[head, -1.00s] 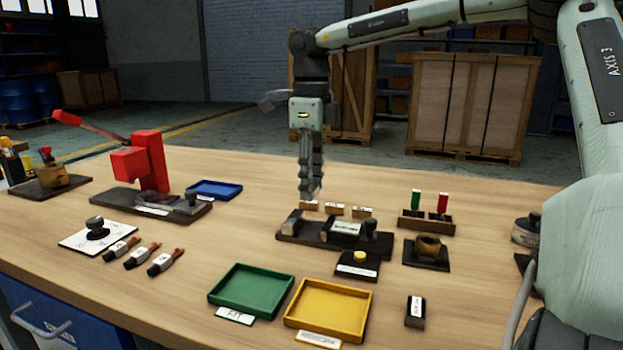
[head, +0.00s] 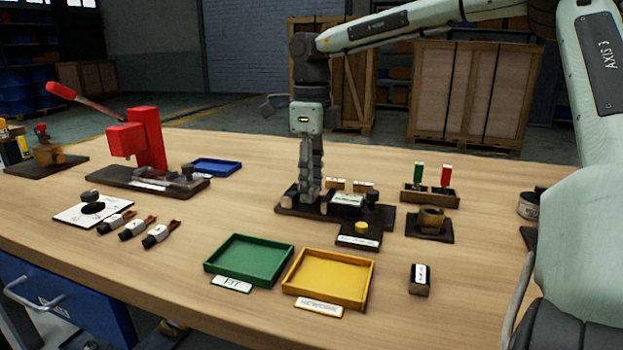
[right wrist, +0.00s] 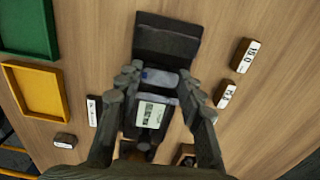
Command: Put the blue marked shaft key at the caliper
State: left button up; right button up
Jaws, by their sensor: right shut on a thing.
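The caliper (head: 292,212) is a dark fixture with a labelled display, an end block on the left and a black knob on the right. My right gripper (head: 309,196) points straight down over its left part. In the right wrist view its fingers (right wrist: 161,83) are shut on the shaft key (right wrist: 160,78), a small grey piece with a blue mark at one end. The key lies in the gap between the caliper's dark end block (right wrist: 167,42) and the display side. Whether it touches the caliper's bed is unclear. The head view hides the key behind the fingers. My left gripper is out of view.
Labelled blocks (head: 365,186) stand close behind the caliper. A yellow-button box (head: 359,234) is just in front. Green (head: 248,260) and yellow (head: 328,279) trays lie nearer. A rack with green and red pieces (head: 430,195) and a brass-coloured cup (head: 431,219) are right.

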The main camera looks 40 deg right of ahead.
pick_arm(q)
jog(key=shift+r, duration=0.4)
pick_arm(e)
jog(key=shift+f, duration=0.2)
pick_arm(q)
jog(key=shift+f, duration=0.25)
pick_arm(e)
jog(key=shift+f, duration=0.35)
jog(key=o, duration=1.3)
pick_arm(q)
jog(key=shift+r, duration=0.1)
pick_arm(e)
jog(key=shift+r, duration=0.1)
jog(key=shift+r+p, duration=2.35)
jog(key=shift+r, duration=1.1)
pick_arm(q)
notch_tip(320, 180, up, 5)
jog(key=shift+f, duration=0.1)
